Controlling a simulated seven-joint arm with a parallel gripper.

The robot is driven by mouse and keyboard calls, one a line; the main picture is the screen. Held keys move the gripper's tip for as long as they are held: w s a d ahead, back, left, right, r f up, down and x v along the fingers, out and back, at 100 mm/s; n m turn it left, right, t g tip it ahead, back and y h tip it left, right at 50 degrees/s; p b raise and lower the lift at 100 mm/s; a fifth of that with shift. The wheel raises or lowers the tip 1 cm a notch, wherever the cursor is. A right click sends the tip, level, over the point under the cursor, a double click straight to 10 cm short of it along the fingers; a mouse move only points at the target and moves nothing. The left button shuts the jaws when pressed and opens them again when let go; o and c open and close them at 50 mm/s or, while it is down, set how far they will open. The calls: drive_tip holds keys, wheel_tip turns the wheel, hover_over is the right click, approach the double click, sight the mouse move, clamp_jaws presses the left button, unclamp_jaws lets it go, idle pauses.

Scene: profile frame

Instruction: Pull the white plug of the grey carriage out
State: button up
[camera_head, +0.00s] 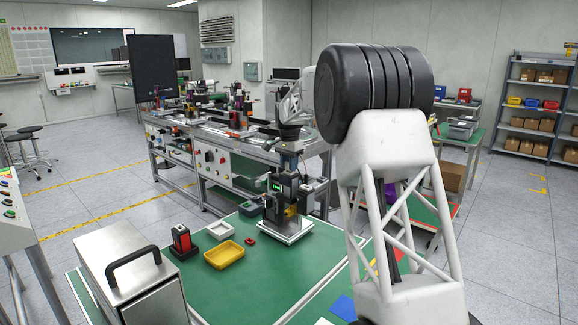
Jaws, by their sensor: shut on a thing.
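A dark upright device with a small green display (275,185) stands on a white base plate (286,231) on the green table. My arm reaches over from the right, and my gripper (289,172) points down at the upper part of this device. The gripper is small and dark against the device, and its fingers are hard to separate from it. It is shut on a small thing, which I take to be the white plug. The plug and the grey carriage are too small and too covered to make out clearly, so I cannot tell how deep the plug sits.
On the green table (255,285) are a yellow tray (224,256), a grey-white tray (220,230), a small red piece (250,240) and a black-red device (183,242). A metal case (130,270) stands front left. A long workbench (215,150) stands behind. The table's front middle is clear.

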drive_tip(key=shift+r, duration=0.9)
idle(0.4)
drive_tip(key=shift+r, duration=1.35)
drive_tip(key=shift+s+d, duration=0.1)
